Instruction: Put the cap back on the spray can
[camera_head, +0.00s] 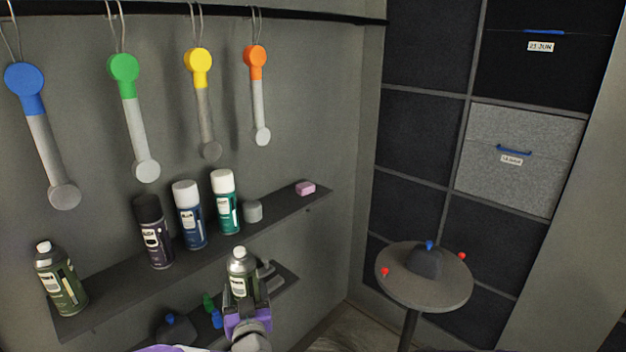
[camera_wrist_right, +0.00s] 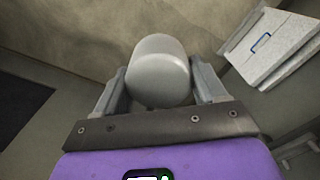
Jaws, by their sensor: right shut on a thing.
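An olive-green spray can (camera_head: 240,272) with a bare pale nozzle on top stands upright between the fingers of my left gripper (camera_head: 244,300), in front of the lower shelf. The gripper looks shut on the can's lower part. My right gripper (camera_wrist_right: 160,88) is shut on a smooth grey, cap-like cylinder (camera_wrist_right: 158,68), seen in the right wrist view. The right gripper does not show in the head view. A second olive-green can (camera_head: 61,280) with a bare nozzle stands at the left end of the upper shelf (camera_head: 110,292). The cap and the held can are apart.
Dark (camera_head: 154,230), blue (camera_head: 189,215) and teal (camera_head: 225,202) capped cans stand on the upper shelf, with a grey cylinder (camera_head: 253,211) and a pink block (camera_head: 305,188). Coloured tools hang above. A round table (camera_head: 425,294) stands at right before a drawer cabinet (camera_head: 420,130).

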